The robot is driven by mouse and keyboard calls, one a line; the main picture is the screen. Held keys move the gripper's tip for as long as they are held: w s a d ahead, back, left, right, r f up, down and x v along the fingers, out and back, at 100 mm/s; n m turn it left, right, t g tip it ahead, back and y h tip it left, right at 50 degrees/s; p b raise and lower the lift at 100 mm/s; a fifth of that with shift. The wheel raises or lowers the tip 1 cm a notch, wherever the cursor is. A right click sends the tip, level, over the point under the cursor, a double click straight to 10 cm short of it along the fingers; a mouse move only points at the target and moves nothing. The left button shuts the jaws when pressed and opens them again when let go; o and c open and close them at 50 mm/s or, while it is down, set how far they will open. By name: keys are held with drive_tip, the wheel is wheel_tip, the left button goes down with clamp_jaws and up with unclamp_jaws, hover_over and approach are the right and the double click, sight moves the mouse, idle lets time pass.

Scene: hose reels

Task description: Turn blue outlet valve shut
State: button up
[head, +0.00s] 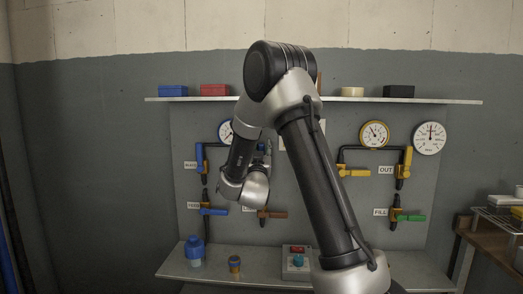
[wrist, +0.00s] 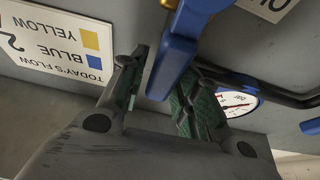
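A blue valve lever (wrist: 172,66) hangs between the two fingers of my gripper (wrist: 160,85) in the wrist view. The fingers are open with green pads. The lever lies close to the right finger, and a gap shows on the left finger's side. I cannot tell whether the right finger touches it. A blue valve body (wrist: 195,12) is at the top edge, partly cut off. In the head view my arm covers most of this valve and my gripper; only a small blue part (head: 262,147) shows beside the wrist.
A blue-framed gauge (wrist: 235,102) and dark pipe are close to my right finger. A "TODAY'S FLOW" sign (wrist: 60,40) is at left. Other levers are blue (head: 213,211), brown (head: 275,215), yellow (head: 355,173) and green (head: 413,217). A shelf (head: 440,100) runs above, with a ledge below.

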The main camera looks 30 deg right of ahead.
clamp_jaws()
drive_tip(key=shift+s+d, duration=0.1)
drive_tip(key=s+d+f+m+g+h, duration=0.1)
drive_tip(key=s+d+f+m+g, duration=0.1)
drive_tip(key=m, duration=0.9)
drive_tip(key=s+d+f+m+g+h, duration=0.1)
drive_tip(key=d+f+m+g, duration=0.4)
drive_tip(key=m, duration=0.6)
drive_tip(key=shift+s+f+m+g, duration=0.3)
drive_tip(key=shift+s+f+g, duration=0.55)
drive_tip(key=shift+f+g, duration=0.05)
drive_tip(key=shift+o, duration=2.2)
unclamp_jaws()
